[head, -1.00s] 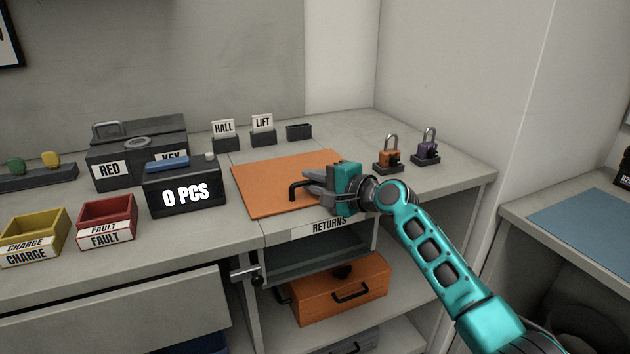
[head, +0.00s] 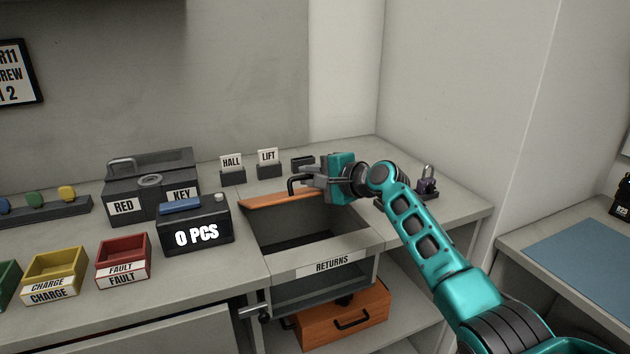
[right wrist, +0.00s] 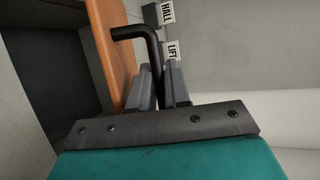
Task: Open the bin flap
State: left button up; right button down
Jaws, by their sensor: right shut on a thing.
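The orange bin flap (head: 284,199) is swung up at its front edge and shows nearly edge-on in the head view. It also shows in the right wrist view (right wrist: 116,50). Below it the dark opening of the returns bin (head: 300,240) is uncovered, with the RETURNS label (head: 331,262) on its front rim. My right gripper (head: 311,178) is shut on the flap's black handle (right wrist: 137,33), a bent bar standing out from the flap. My left gripper is not in view.
The 0 PCS counter box (head: 195,229) stands left of the opening. HALL (head: 232,168) and LIFT (head: 268,164) card holders stand behind the flap. A padlock (head: 428,180) is behind my right arm. An orange case (head: 343,318) sits on the shelf below.

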jog(key=shift+w+a+r+m+g+h+p, duration=0.15)
jog(key=shift+w+r+g+p, duration=0.15)
jog(key=shift+w+r, duration=0.25)
jog(key=shift+w+a+r+m+g+h+p, duration=0.1)
jog(key=shift+w+r+m+g+h+p, duration=0.1)
jog(key=shift+w+r+g, duration=0.35)
jog(key=shift+s+r, duration=0.1)
jog(key=shift+s, duration=0.05)
jog(key=shift+t, duration=0.25)
jog(key=c, duration=1.4)
grip_release()
jog(key=shift+c, duration=0.2)
jog(key=v, duration=1.3)
jog(key=shift+c, duration=0.5)
